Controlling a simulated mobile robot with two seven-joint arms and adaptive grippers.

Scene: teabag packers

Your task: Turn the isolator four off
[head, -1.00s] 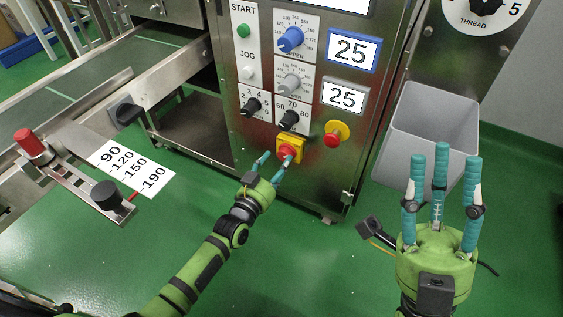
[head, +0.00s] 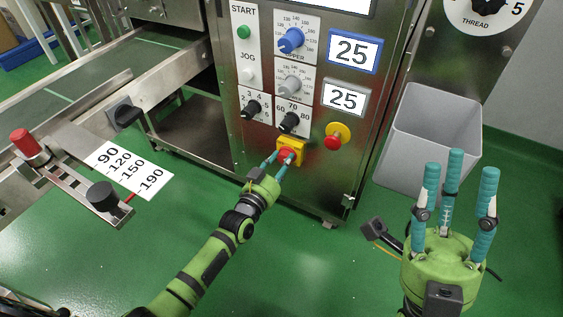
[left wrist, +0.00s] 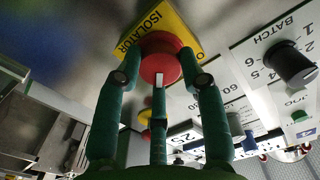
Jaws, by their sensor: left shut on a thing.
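The isolator is a yellow plate (head: 297,144) with a round red knob (head: 286,155), low on the front of the steel cabinet. In the left wrist view the plate (left wrist: 187,27) reads "ISOLATOR", and the red knob (left wrist: 160,52) carries a white mark. My left gripper (head: 279,160) is shut on the red knob, with its fingertips around the rim. It also shows in the left wrist view (left wrist: 160,80). The fingers partly hide the knob in the head view. My right gripper (head: 457,180) is open and empty, fingers upright, in front of the grey bin.
A red stop button (head: 333,142) on a yellow base sits right of the isolator. Black dials (head: 290,121) and coloured knobs are above it. A grey bin (head: 425,135) stands right of the cabinet (head: 330,190). A conveyor (head: 120,75) runs at the left.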

